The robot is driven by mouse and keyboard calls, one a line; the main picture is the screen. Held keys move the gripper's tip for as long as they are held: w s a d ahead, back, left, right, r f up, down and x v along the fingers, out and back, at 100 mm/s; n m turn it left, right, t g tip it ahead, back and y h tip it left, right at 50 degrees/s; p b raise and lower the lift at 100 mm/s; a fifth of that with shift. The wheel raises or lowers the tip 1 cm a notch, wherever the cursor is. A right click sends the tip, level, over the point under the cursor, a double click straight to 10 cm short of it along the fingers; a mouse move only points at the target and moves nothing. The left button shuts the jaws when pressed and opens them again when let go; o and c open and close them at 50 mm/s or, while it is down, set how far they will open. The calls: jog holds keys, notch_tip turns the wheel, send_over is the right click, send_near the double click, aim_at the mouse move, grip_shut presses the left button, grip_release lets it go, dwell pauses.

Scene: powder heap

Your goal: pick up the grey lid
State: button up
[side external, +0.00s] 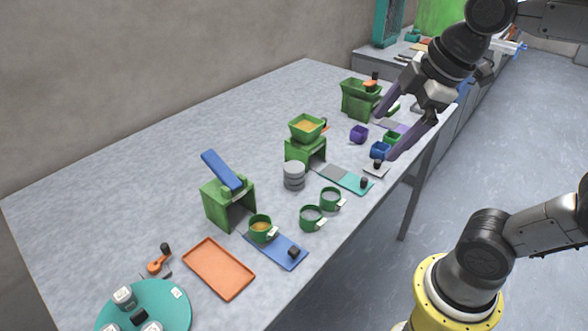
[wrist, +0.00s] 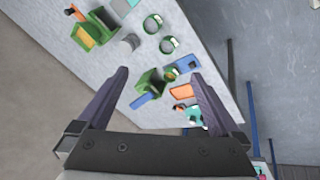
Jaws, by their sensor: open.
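A grey round container (side external: 293,180) stands upright on the table, left of the green stand with the hopper. Its grey top (side external: 293,167) looks like the lid, but I cannot tell a clear seam. My gripper (side external: 386,136) is open and empty, high over the right end of the table and well apart from the container. In the wrist view my gripper (wrist: 160,73) shows both dark fingers spread wide with nothing between them.
Green cups (side external: 311,217) stand in front of the container. A green stand with a hopper (side external: 305,147) is close behind it. A green stand with a blue chute (side external: 229,200), an orange tray (side external: 218,268) and a teal round tray (side external: 172,295) are further left. The table's back is clear.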

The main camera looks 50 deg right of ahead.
jog(key=w+d+r+n+g, duration=0.1)
jog(key=w+r+n+g, duration=0.15)
jog(key=w+n, duration=0.55)
jog(key=g, duration=0.2)
send_over(294, 166)
notch_tip(294, 166, down, 9)
jog(key=shift+n+g, duration=0.25)
jog(key=shift+n, duration=0.05)
jog(key=f, duration=0.9)
jog(key=shift+s+d+f, duration=0.15)
jog(key=shift+d+f, duration=0.05)
jog(key=shift+f, duration=0.1)
jog(key=shift+a+f, duration=0.15)
jog(key=shift+f, duration=1.35)
jog(key=shift+a+f, duration=0.1)
jog(key=shift+f, duration=1.35)
jog(key=shift+c, duration=0.2)
jog(key=c, duration=1.4)
jog(key=shift+o, duration=0.2)
jog(key=shift+r, duration=0.15)
